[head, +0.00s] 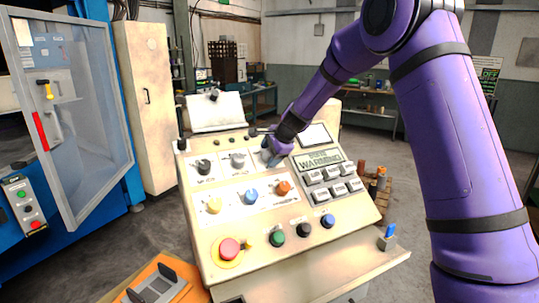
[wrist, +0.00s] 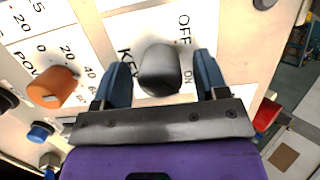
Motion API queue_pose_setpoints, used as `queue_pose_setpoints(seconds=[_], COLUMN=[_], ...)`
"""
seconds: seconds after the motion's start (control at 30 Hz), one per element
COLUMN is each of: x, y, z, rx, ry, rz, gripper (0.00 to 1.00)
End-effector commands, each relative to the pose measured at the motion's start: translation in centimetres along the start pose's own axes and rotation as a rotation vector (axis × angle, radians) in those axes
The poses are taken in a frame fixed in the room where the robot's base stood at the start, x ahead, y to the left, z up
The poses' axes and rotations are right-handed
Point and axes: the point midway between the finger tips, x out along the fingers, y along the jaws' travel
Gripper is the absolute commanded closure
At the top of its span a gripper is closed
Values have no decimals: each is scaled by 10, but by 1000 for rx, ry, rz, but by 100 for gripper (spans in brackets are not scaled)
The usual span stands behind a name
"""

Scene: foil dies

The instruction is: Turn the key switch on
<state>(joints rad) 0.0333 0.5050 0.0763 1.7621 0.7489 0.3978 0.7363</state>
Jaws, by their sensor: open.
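The key switch, a dark grey rounded knob (wrist: 158,70), is in the wrist view beside the printed words KEY, OFF and ON. Which mark it points to cannot be told. My gripper (wrist: 162,82) is open, with one blue finger on each side of the knob and a small gap on both sides. In the head view my gripper (head: 273,154) is at the upper part of the sloped control panel (head: 205,228), left of the WARNING sign, and hides the key switch.
An orange knob (head: 283,187) and a blue knob (head: 251,195) sit just below my gripper. A black knob (head: 203,167) and a grey one (head: 237,160) are to its left. Grey buttons (head: 331,181) are to the right. A red mushroom button (head: 229,248) is lower left.

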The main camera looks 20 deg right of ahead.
Motion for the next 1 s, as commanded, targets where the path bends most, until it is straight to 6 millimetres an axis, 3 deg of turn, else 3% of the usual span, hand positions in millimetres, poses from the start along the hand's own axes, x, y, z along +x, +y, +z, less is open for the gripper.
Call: queue_pose_setpoints(seconds=[0.5, 0.7, 1.0], x=[-86, -101, -103], y=[-1, 0, 0], z=[0, 0, 0], rx=[0, 1, 1], ry=[1, 0, 0], rz=[-3, 0, 0], gripper=[33, 33, 33])
